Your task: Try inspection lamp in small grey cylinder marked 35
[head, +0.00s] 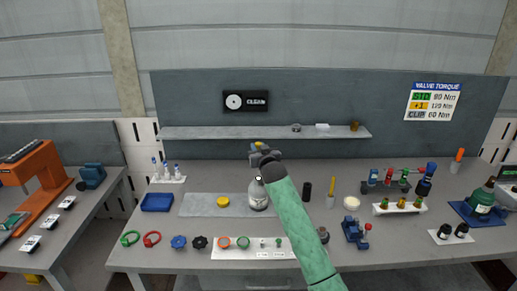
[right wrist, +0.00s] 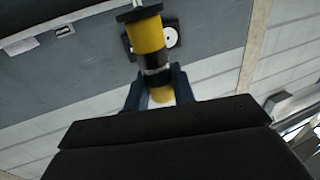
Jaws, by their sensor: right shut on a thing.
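My right gripper (head: 264,155) is raised over the middle of the bench. It is shut on a yellow and black lamp-like tool, taken to be the inspection lamp (right wrist: 148,40); a little of its yellow shows above the jaws in the head view. In the right wrist view the tool sits between the two dark fingers, with a black disc at its far end. The small grey cylinder (head: 258,197) stands upright on the bench just below the gripper, partly behind my green arm. A gap shows between gripper and cylinder. Its marking is not legible. My left gripper is not in view.
A grey mat (head: 198,208) with a yellow disc (head: 223,202) lies left of the cylinder. A black cylinder (head: 306,190) and a yellow stick (head: 331,188) stand to the right. A white board (head: 200,250) with small parts lies in front. A shelf (head: 220,132) runs behind.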

